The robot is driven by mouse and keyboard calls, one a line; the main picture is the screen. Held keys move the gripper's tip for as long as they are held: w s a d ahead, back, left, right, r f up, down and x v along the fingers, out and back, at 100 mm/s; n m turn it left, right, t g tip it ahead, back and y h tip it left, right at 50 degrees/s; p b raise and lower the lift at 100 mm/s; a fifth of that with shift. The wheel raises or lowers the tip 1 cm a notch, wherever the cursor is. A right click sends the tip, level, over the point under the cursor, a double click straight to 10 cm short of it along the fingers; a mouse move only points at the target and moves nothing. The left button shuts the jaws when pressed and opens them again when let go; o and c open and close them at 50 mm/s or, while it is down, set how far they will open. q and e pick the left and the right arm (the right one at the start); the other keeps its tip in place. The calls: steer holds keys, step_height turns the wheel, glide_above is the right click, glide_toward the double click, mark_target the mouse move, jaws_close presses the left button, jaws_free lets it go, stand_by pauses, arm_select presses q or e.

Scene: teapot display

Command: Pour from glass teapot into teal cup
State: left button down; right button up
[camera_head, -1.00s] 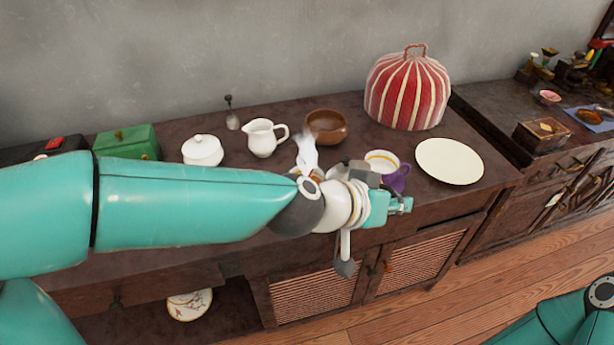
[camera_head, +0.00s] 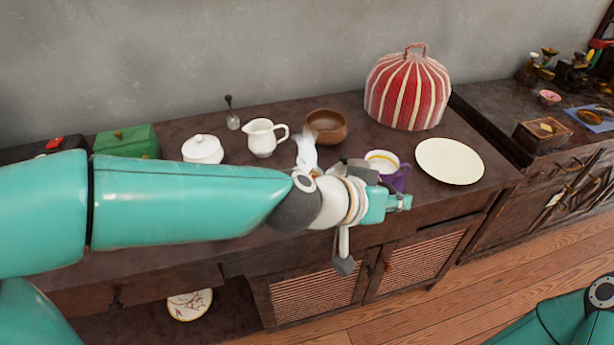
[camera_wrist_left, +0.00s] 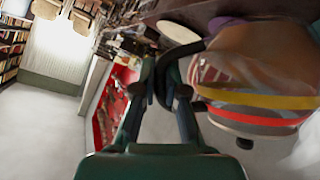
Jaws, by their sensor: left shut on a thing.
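My left gripper (camera_head: 398,203) is in front of the dark cabinet's front edge. In the left wrist view its fingers (camera_wrist_left: 166,72) are shut on the dark handle of the glass teapot (camera_wrist_left: 262,75). The teapot is clear, with a yellow and a red band, and appears strongly turned in this rolled view. In the head view my wrist hides most or all of it. A white-rimmed cup (camera_head: 382,158) with a purple side and handle stands just behind my gripper. I cannot make out a teal cup. My right gripper is out of view.
On the cabinet top (camera_head: 290,190) are a white lidded pot (camera_head: 202,150), white jug (camera_head: 262,138), wooden bowl (camera_head: 325,126), red striped cosy (camera_head: 408,92), cream plate (camera_head: 450,161) and green box (camera_head: 127,141). The wooden floor (camera_head: 480,300) in front is clear.

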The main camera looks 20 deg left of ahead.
arm_select(q)
steer(key=shift+w+a+r, duration=0.15)
steer(key=shift+r, duration=0.15)
stand_by(0.5)
steer(key=shift+d+f, duration=0.2)
steer(key=shift+f, duration=0.05)
steer(key=s+d+f+m+t+y, duration=0.1)
steer(key=s+d+f+m+y, duration=0.1)
steer(key=f, duration=0.6)
steer(key=shift+d+f+m+y, duration=0.25)
steer(key=shift+d+y, duration=0.25)
steer(key=shift+d, duration=0.65)
